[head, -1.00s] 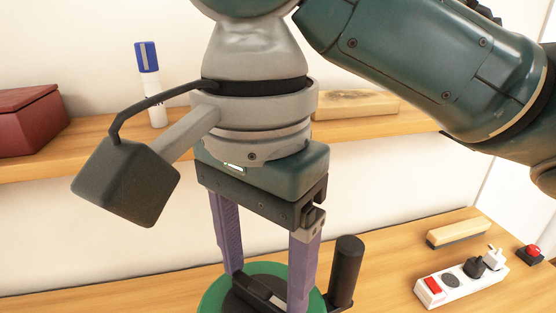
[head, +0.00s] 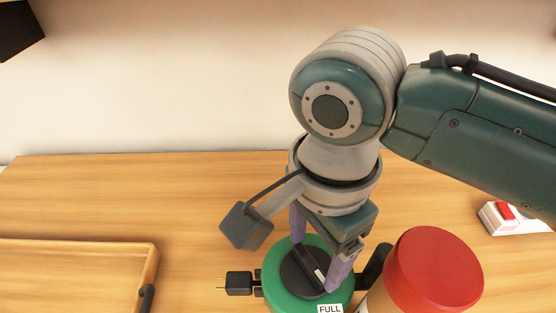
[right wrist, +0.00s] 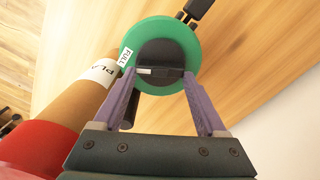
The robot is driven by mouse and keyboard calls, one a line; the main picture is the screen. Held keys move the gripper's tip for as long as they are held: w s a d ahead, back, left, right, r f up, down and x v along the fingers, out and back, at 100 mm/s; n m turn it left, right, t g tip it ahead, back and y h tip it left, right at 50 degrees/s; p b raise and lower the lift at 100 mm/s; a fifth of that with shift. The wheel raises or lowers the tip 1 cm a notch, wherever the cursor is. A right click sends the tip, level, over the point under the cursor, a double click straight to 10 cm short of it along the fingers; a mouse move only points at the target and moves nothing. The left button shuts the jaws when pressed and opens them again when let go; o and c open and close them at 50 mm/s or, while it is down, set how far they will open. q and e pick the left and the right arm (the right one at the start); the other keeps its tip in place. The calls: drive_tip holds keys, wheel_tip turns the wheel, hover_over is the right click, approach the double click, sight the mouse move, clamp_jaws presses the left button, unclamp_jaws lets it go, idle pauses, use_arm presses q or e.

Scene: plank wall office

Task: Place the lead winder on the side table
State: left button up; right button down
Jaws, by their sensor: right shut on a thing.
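The lead winder (head: 283,284) is a green disc with a black hub, a white FULL label, a dark crank handle and a black plug at its left. My right gripper (head: 314,268) is above it with its purple fingers shut on the bar across the hub. In the right wrist view, the fingers (right wrist: 160,73) straddle that bar, and the green disc of the winder (right wrist: 150,32) shows beyond them. A wooden surface (head: 200,185) lies beneath; I cannot tell whether the winder touches it. My left gripper is out of view.
A red-topped cylinder (head: 433,268) stands close to the right of the winder; its red part also shows in the right wrist view (right wrist: 40,145). A wooden tray (head: 80,245) lies at the left. A white power strip (head: 515,220) is at the right. Wood behind the winder is clear.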

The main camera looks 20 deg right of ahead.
sight(310, 273)
wheel_tip(310, 273, down, 6)
drive_tip(key=shift+r+b, duration=0.25)
drive_tip(key=shift+b, duration=0.5)
drive_tip(key=shift+w+f, duration=0.1)
drive_tip(key=shift+f, duration=0.2)
drive_tip(key=shift+f, duration=0.1)
unclamp_jaws()
wheel_tip(310, 273, up, 11)
drive_tip(key=p, duration=0.3)
drive_tip(key=shift+r, duration=0.6)
